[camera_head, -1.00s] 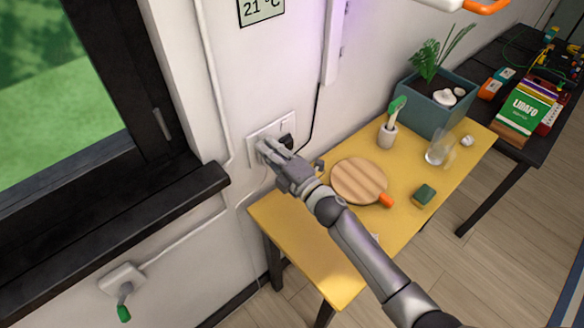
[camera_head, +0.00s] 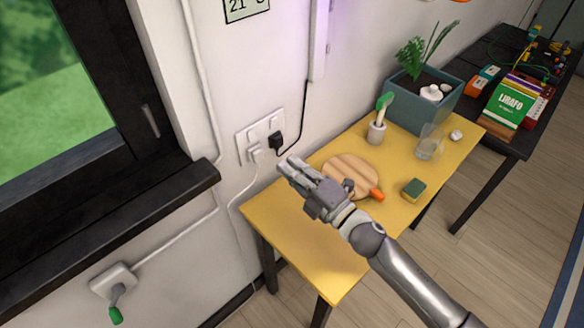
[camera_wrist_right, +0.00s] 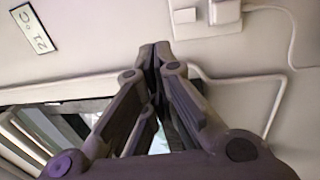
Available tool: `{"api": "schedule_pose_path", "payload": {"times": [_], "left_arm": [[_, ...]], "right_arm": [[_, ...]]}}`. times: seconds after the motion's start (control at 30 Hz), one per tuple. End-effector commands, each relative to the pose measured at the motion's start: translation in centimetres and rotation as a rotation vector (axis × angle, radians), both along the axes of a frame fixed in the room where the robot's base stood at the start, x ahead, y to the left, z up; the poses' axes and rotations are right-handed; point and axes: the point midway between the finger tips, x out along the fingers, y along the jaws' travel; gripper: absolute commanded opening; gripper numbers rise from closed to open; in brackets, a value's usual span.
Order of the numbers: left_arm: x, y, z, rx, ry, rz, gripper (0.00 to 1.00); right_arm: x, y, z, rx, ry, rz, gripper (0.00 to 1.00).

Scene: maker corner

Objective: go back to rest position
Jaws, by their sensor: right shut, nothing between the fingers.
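My right gripper (camera_head: 289,167) is shut and empty in the head view. It is in the air over the back left part of the yellow table, a little to the right of and below the wall socket plate (camera_head: 249,139). In the right wrist view its fingers (camera_wrist_right: 155,52) meet with nothing between them. The socket plate holds a black plug (camera_head: 276,142) and a white plug (camera_head: 255,155) with cords. The sockets also show at the top of the right wrist view (camera_wrist_right: 205,16). My left gripper is not in view.
The yellow table (camera_head: 290,245) bears a round wooden board (camera_head: 345,168), a sponge (camera_head: 413,190), a clear glass (camera_head: 430,146), a cup with a green-headed brush (camera_head: 377,132) and a planter (camera_head: 423,103). A dark window sill (camera_head: 120,235) juts out at left.

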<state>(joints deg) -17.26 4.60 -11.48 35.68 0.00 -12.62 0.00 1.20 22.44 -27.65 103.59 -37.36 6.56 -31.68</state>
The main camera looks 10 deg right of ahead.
Motion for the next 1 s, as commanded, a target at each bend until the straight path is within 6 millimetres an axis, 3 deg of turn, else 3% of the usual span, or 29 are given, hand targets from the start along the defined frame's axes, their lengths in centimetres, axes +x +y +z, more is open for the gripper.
{"api": "schedule_pose_path", "payload": {"times": [0.13, 0.57, 0.77, 0.87, 1.0], "left_arm": [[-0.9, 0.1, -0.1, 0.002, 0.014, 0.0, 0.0], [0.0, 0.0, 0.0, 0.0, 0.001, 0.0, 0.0], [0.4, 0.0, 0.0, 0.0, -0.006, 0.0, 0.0], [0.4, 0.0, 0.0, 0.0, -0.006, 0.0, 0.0], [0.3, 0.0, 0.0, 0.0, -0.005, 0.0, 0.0]], "right_arm": [[0.0, 0.0, 0.0, 0.0, 0.0, 0.0, 0.0], [0.1, -0.5, -0.1, 0.027, 0.031, -0.031, 0.0], [-0.3, -4.7, -1.6, 0.232, 0.279, -0.261, 0.0], [-1.7, -7.7, -3.6, 0.375, 0.468, -0.419, 0.0], [-5.6, -11.2, -7.2, 0.559, 0.744, -0.633, 0.0]]}}
